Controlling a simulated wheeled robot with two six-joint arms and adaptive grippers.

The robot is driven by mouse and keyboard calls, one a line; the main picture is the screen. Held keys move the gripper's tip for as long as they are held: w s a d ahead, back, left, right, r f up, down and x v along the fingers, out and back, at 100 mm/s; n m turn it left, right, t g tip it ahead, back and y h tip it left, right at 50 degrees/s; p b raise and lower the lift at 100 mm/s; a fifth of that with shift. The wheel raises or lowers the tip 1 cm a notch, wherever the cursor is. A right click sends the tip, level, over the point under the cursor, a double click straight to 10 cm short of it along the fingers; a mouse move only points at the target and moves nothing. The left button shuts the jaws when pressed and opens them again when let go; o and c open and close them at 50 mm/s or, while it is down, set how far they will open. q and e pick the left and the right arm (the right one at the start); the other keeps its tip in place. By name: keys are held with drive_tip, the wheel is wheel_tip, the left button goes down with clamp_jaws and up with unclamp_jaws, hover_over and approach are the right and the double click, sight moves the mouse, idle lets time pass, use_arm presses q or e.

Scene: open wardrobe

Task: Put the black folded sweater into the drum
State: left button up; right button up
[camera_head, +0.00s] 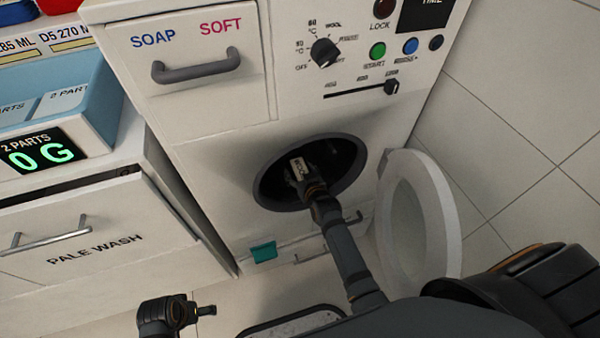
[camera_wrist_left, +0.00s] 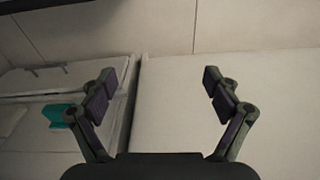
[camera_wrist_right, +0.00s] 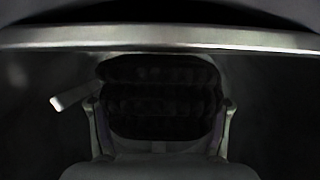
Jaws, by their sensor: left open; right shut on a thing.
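My right gripper (camera_head: 308,180) reaches through the round opening of the drum (camera_head: 267,190) in the head view. In the right wrist view the right gripper (camera_wrist_right: 162,112) is shut on the black folded sweater (camera_wrist_right: 158,75), with a finger on each side of its ribbed, dark folds. A pale tag (camera_wrist_right: 75,95) sticks out at its left. The drum's metal rim (camera_wrist_right: 160,38) crosses above it. Whether the sweater touches the drum floor is too dark to tell. My left gripper (camera_wrist_left: 158,88) is open and empty, low at the front in the head view (camera_head: 203,311).
The round white door (camera_head: 440,210) stands open right of the drum. Above are a drawer handle (camera_head: 196,68) and control knobs (camera_head: 324,52). A teal tab (camera_head: 263,252) is below the opening. A blue scale tray (camera_head: 95,110) and a PALE WASH drawer (camera_head: 95,235) are at left.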

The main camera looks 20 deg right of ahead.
drive_tip(key=shift+f, duration=0.2)
drive_tip(key=o, duration=1.2)
use_arm(q)
drive_tip(key=shift+r, duration=0.1)
use_arm(e)
drive_tip(key=shift+r, duration=0.1)
drive_tip(key=shift+s+r, duration=0.2)
use_arm(q)
wheel_tip(320, 180, down, 10)
drive_tip(key=s+a+p, duration=0.2)
drive_tip(key=s+p, duration=0.1)
drive_tip(key=shift+a+f+y+p, duration=0.25)
drive_tip(key=shift+a+y+p, duration=0.05)
drive_tip(key=shift+a+p, duration=0.05)
use_arm(e)
drive_tip(key=v, duration=1.1)
drive_tip(key=shift+s+r, duration=0.1)
drive_tip(key=shift+s, duration=0.2)
